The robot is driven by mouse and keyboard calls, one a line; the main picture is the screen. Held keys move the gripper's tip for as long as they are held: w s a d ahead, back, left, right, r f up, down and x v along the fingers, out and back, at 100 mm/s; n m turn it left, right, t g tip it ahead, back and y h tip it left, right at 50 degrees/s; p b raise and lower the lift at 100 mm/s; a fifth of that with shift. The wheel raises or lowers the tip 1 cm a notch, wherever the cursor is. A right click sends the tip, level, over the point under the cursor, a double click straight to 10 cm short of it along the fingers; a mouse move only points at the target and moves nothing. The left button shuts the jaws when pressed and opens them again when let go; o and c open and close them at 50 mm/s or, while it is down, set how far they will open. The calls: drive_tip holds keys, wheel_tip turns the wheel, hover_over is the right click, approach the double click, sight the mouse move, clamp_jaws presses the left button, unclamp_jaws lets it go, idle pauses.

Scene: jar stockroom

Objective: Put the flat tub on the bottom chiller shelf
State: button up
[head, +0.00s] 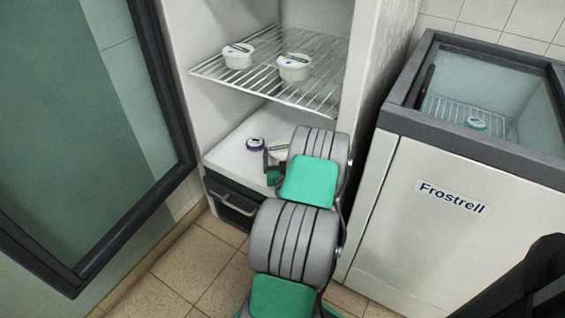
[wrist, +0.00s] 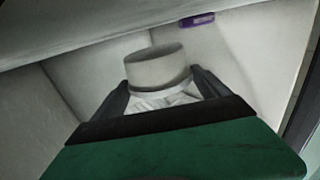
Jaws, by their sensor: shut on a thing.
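In the wrist view the white tub (wrist: 157,70) sits between the dark fingers of my gripper (wrist: 162,92). I cannot tell whether its base touches the shelf.
Two white tubs (head: 238,56) (head: 294,67) stand on the wire shelf (head: 262,83) above. The open glass door (head: 80,120) is at left.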

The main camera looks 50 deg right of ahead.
drive_tip(key=shift+f+b, duration=0.6)
drive_tip(key=shift+f, duration=0.9)
drive_tip(key=o, duration=1.5)
drive_tip(key=shift+r, duration=0.1)
